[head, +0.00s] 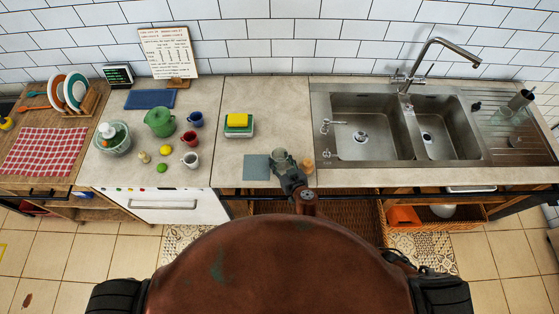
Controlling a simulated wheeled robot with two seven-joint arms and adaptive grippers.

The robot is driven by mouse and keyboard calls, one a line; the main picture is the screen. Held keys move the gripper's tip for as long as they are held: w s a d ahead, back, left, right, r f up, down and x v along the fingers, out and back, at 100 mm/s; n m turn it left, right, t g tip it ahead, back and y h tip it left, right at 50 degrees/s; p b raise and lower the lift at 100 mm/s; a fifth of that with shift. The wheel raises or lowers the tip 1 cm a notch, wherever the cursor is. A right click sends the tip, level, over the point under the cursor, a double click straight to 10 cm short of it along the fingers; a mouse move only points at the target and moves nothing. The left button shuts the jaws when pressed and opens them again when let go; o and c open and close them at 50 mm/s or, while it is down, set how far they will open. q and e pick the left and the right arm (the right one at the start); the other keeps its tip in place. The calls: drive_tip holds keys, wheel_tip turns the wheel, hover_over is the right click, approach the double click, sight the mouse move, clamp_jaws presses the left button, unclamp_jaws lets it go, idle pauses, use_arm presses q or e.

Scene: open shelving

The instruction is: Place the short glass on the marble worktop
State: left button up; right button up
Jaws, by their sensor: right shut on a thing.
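The short glass (279,157) is clear and shows at the front part of the worktop, in the jaws of my right gripper (283,166). The gripper is shut on it. The glass is over or on the pale marble worktop (270,95), just right of a grey-blue square mat (256,167). I cannot tell whether its base touches the surface. The gripper hides part of the glass. My left gripper is not in view.
A small amber jar (308,163) stands close to the right of the glass. The steel sink (365,130) lies further right. A yellow sponge (238,120) sits on a dish behind. The worktop behind the glass is clear.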

drive_tip(key=shift+f, duration=0.15)
drive_tip(key=o, duration=1.3)
drive_tip(key=shift+r, duration=0.2)
drive_tip(key=shift+s+d+r, duration=0.1)
drive_tip(key=shift+s, duration=0.15)
drive_tip(key=v, duration=1.1)
drive_tip(key=shift+s+d, duration=0.15)
drive_tip(key=shift+s, duration=0.05)
